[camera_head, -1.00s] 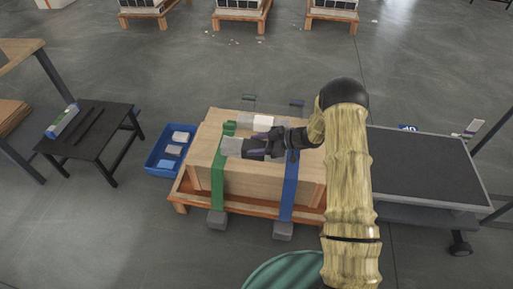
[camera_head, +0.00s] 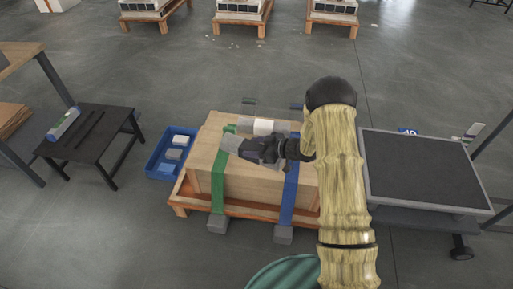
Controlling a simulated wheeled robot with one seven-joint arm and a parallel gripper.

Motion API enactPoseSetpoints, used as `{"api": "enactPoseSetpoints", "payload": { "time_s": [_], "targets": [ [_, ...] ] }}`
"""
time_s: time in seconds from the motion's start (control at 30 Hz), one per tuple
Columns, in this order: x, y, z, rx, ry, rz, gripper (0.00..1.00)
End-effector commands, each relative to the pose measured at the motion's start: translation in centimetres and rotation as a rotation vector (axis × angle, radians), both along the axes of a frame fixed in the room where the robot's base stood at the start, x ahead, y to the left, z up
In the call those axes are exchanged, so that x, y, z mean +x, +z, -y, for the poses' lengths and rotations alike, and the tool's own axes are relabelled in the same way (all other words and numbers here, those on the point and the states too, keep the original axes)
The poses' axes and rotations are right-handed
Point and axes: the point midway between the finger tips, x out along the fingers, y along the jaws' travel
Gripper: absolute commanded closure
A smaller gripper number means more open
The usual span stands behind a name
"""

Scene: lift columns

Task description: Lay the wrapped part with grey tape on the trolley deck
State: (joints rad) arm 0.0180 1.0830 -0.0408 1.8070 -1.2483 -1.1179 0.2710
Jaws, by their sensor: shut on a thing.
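My gripper (camera_head: 246,147) is over the top of the wooden crate and points left. It is shut on a light grey piece (camera_head: 231,143), whose end shows at the fingertips. The fingers hide the rest, so I cannot tell its tape. A pale wrapped part with a white band (camera_head: 263,127) lies behind the gripper, on or over the crate top. The trolley deck (camera_head: 420,170) is a dark flat surface with a light rim at the right, bare where I see it.
The crate (camera_head: 255,185) sits on an orange pallet under green and blue straps. A blue bin (camera_head: 160,171) with pale packets stands left of it, beside a black table (camera_head: 90,140). My arm stands between the crate and the trolley. A post rises at the far right.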

Motion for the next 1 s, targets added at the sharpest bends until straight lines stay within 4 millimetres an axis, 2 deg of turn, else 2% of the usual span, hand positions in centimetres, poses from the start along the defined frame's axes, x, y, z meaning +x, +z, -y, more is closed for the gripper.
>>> {"api": "enactPoseSetpoints", "payload": {
  "time_s": [0.17,0.37,0.57,0.83,1.0],
  "targets": [
    [0.4,-0.5,0.6,0.0,-0.182,-0.001,0.85],
    [0.6,-1.8,2.5,0.0,-0.406,-0.002,0.85],
    [0.1,-3.3,5.9,-0.002,-0.652,-0.002,0.85],
    [-2.7,-5.2,12.4,-0.002,-0.998,0.0,0.85],
    [-4.0,-5.4,14.5,-0.001,-1.099,0.002,0.85]
  ]
}}
